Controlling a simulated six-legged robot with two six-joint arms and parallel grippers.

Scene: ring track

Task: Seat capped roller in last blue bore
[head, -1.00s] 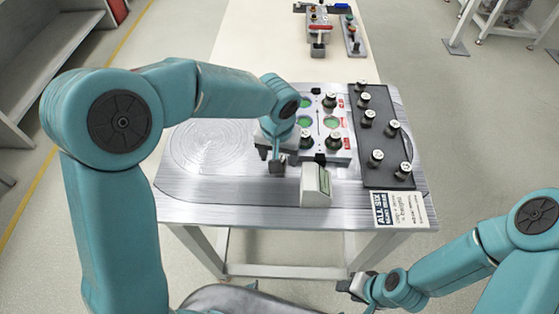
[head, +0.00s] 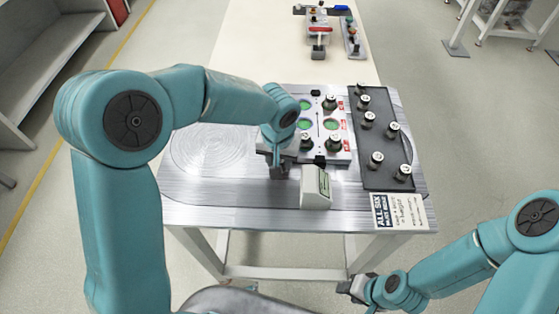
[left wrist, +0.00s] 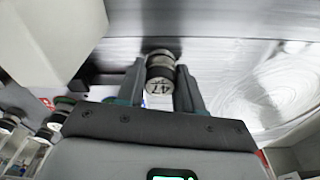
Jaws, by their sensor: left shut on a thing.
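My left gripper (head: 277,172) is low over the bare metal worktop, left of the grey device. In the left wrist view the left gripper (left wrist: 160,85) is shut on a capped roller (left wrist: 159,70), a dark cylinder with a pale, marked end cap. I cannot make out a blue bore. My right gripper (head: 356,287) hangs below the table's front; its jaw gap is unclear.
A dark tray (head: 383,150) with several capped rollers stands at the right of the worktop. The worktop's left part (head: 215,150) is clear.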

